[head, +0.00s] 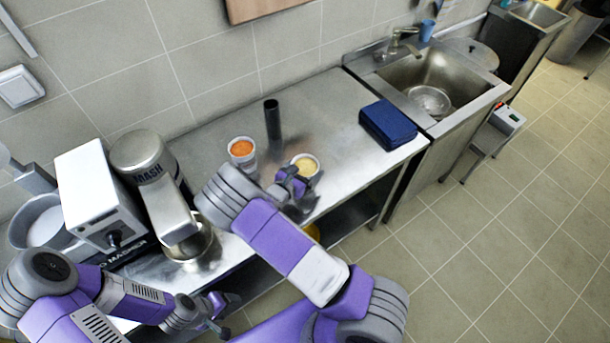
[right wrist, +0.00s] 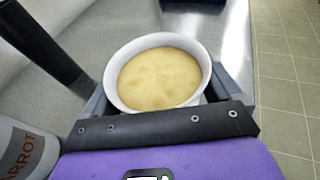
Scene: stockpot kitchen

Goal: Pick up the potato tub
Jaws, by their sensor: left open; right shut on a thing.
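The potato tub (head: 307,162) is a white round tub filled with pale yellow mash, near the front edge of the steel counter (head: 334,112). In the right wrist view the potato tub (right wrist: 160,76) sits upright between the fingers. My right gripper (head: 294,179) is shut on it; its fingers (right wrist: 162,98) press on both sides. I cannot tell whether the tub's base touches the counter. My left gripper (head: 222,314) is open and empty, low in front of the counter near the masher.
A carrot tub (head: 241,149) with orange content stands left of the potato tub, and a black upright cylinder (head: 272,122) stands behind. A blue box (head: 388,123) lies to the right, before the sink (head: 430,80). A masher machine (head: 150,175) stands at the left.

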